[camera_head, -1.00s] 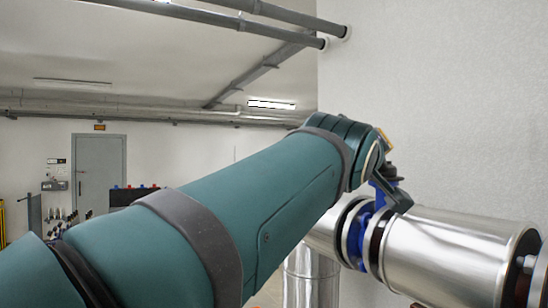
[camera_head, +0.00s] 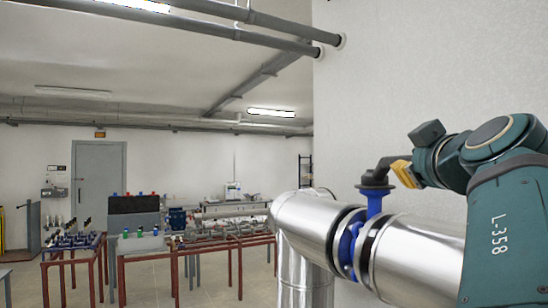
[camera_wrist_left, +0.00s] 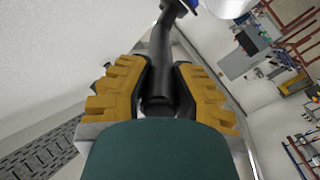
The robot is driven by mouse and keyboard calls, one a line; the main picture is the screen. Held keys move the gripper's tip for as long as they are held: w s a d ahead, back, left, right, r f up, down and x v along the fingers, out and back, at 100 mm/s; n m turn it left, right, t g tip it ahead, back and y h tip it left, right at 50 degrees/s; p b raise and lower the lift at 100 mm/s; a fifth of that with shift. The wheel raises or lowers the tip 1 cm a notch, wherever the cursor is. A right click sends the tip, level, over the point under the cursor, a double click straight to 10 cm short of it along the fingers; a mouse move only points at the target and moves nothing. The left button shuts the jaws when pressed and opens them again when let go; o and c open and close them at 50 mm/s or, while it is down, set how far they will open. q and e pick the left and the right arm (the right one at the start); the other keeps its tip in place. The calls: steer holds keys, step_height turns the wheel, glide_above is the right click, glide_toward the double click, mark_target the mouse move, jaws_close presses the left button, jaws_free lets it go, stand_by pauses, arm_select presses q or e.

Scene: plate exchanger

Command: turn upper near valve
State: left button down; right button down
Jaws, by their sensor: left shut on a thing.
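The valve (camera_head: 375,190) has a blue stem and flange standing up from a silver pipe. Its dark lever (camera_head: 384,169) points to the right from the top of the stem. My left gripper (camera_head: 405,172), with yellow finger pads, is at the lever's outer end, its arm now at the right of the head view. In the left wrist view the gripper (camera_wrist_left: 163,80) is shut around the black lever (camera_wrist_left: 160,88), one pad on each side. A bit of blue shows at the lever's far end. My right gripper is in neither view.
The silver pipe (camera_head: 415,255) runs across the lower right, with an elbow (camera_head: 300,215) left of the valve. A white wall (camera_head: 420,70) stands close behind. Tables with parts (camera_head: 195,250) and a grey door (camera_head: 98,185) are far off at the left.

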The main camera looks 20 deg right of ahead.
arm_select(q)
steer(key=shift+s+d+f, duration=0.15)
steer(key=shift+d, duration=0.2)
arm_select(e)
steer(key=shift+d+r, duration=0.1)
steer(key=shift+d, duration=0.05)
arm_select(q)
steer(key=c, duration=0.9)
jaws_free()
steer(key=shift+o, duration=0.7)
steer(key=shift+d, duration=0.15)
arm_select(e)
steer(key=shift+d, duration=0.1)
arm_select(q)
steer(key=shift+a, duration=0.25)
